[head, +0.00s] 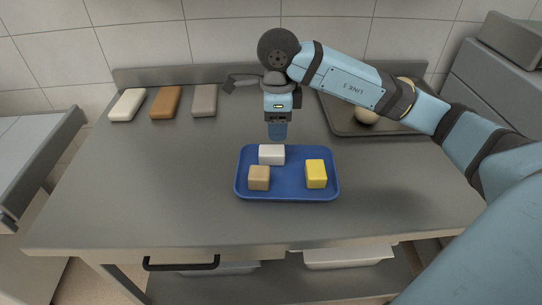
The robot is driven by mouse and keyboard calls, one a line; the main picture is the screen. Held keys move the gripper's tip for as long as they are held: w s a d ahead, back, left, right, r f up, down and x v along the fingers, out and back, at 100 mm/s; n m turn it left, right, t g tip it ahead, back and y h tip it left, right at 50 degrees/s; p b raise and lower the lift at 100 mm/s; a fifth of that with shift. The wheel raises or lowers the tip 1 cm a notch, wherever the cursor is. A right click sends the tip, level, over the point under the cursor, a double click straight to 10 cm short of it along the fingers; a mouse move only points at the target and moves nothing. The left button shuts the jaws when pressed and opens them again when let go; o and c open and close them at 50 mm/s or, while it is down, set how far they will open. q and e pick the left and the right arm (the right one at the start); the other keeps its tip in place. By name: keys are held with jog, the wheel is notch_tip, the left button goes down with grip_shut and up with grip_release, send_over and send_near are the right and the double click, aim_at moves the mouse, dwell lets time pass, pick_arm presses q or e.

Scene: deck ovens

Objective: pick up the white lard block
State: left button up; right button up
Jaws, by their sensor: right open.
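The white lard block (271,154) lies at the back of a blue tray (287,193) in the middle of the worktop. A tan block (259,178) lies in front of it and a yellow block (316,174) lies to the right, both in the same tray. My right gripper (278,132) points down just above and behind the white block. It is open, and no block shows between its fingers. It hides part of the worktop behind the tray. My left gripper is out of view.
White, brown and grey blocks (165,103) lie in a row at the back left. The worktop's left and front are clear.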

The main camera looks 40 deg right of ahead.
aim_at(274, 149)
jog(key=f, duration=0.8)
jog(key=shift+w+a+b, duration=0.15)
jog(key=shift+a+b, duration=0.15)
jog(key=shift+b, duration=0.1)
jog(key=shift+r, duration=0.1)
jog(key=c, duration=0.6)
